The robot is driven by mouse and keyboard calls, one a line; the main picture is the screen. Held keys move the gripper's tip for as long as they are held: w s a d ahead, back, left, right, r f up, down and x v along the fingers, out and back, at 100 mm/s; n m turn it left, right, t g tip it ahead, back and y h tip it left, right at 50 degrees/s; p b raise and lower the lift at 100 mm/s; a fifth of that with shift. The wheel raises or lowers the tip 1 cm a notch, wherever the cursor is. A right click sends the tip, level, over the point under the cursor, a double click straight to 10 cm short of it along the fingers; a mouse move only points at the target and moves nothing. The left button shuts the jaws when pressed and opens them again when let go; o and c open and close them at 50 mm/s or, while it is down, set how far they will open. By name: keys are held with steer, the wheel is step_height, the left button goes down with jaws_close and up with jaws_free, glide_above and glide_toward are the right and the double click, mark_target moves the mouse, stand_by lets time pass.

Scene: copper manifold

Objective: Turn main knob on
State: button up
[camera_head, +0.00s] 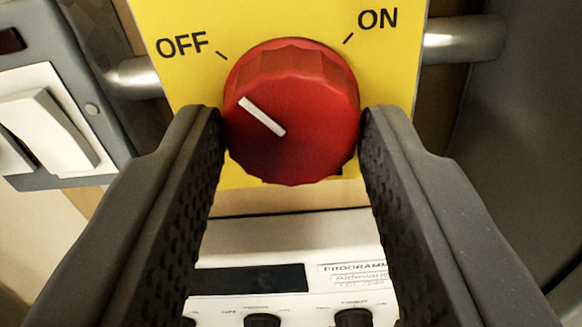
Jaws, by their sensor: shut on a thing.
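The red main knob (305,120) sits on a yellow plate (230,25) in the upper middle of the head camera view. A white pointer line on its face points up and left, toward the OFF side. OFF is printed at the knob's upper left and ON at its upper right, each with a short black tick. My gripper (293,130) has one dark textured finger on each side of the knob, shut on it at its left and right edges. The knob's face stays visible between the fingers.
A metal pipe (465,40) runs behind the yellow plate. White rocker switches (50,130) in a grey frame are at the left. Below the knob is a white programmer panel (290,232) with a dark display and small black knobs. A dark grey surface stands at the right.

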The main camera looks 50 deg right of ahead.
steer(key=m, duration=0.3)
steer(key=shift+d+r+m, duration=0.1)
steer(key=shift+d+m, duration=0.05)
steer(key=shift+m, duration=0.15)
steer(key=m+b, duration=0.2)
steer(key=m, duration=0.2)
steer(key=shift+m, duration=0.3)
steer(key=m+b, duration=0.3)
steer(key=m, duration=0.1)
steer(key=shift+d+m+b, duration=0.1)
steer(key=shift+m+b, duration=1.1)
steer(key=shift+m, duration=1)
